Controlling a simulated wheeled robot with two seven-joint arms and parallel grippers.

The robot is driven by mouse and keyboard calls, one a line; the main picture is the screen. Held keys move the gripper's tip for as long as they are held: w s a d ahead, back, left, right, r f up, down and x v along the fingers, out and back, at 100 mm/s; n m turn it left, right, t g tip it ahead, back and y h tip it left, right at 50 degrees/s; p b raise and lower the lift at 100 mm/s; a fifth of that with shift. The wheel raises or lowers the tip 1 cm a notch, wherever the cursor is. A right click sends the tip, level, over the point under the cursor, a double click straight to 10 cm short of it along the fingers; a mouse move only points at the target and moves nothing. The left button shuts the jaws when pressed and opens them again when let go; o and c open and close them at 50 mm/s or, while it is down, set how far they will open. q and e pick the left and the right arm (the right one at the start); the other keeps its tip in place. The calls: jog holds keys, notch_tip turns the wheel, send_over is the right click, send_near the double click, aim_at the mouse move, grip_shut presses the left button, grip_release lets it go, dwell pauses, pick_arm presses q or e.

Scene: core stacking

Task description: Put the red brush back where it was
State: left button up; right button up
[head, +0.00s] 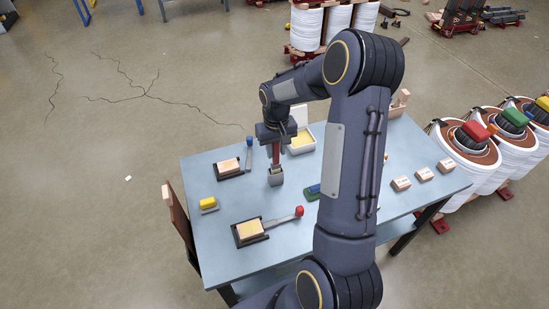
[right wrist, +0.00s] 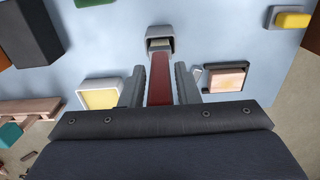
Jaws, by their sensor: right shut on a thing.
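The red brush (head: 276,152) hangs upright below my right gripper (head: 275,134) in the head view, over a grey cup (head: 276,178) on the table. In the right wrist view the red brush (right wrist: 159,80) lies between the two fingers of my right gripper (right wrist: 159,88), which is shut on it. Its far end meets the grey cup (right wrist: 160,31). I cannot tell how deep the brush's lower end sits in the cup. My left gripper is not in view.
The blue-grey table (head: 222,278) holds a dark tray with a block (head: 229,166), a yellow-topped block (head: 208,203), a red-knobbed lever tray (head: 250,231), an open white box (head: 302,142) and several wooden blocks (head: 401,183). My right arm hides the table's middle right.

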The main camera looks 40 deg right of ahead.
aim_at(276, 168)
notch_tip(276, 168, down, 4)
jog(key=shift+p, duration=0.3)
jog(key=shift+f, duration=0.1)
jog(key=shift+f, duration=0.1)
jog(key=o, duration=1)
jog(key=shift+c, duration=0.2)
